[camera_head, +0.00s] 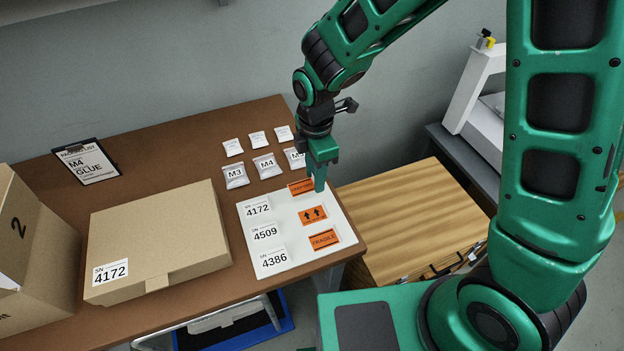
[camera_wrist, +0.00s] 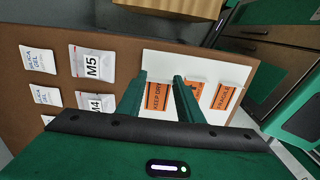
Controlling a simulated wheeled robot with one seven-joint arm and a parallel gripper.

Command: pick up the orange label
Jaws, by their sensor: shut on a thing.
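The orange KEEP DRY label (camera_head: 300,188) is at the top right of the white sheet (camera_head: 286,230), partly behind my gripper (camera_head: 319,184) in the head view. In the wrist view, my gripper (camera_wrist: 160,78) has its two green fingers on either side of this label (camera_wrist: 159,97) and is shut on it. I cannot tell whether the label is clear of the sheet. An orange label with two arrows (camera_head: 313,215) and an orange FRAGILE label (camera_head: 323,240) lie lower on the sheet. The arrow label (camera_wrist: 193,95) is partly covered by a finger in the wrist view.
Serial number labels (camera_head: 265,233) lie on the sheet's left side. Several small packets (camera_head: 268,165) lie behind it on the brown table (camera_head: 160,160). A flat carton (camera_head: 158,240) stands to the left. A wooden-topped surface (camera_head: 410,220) is to the right.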

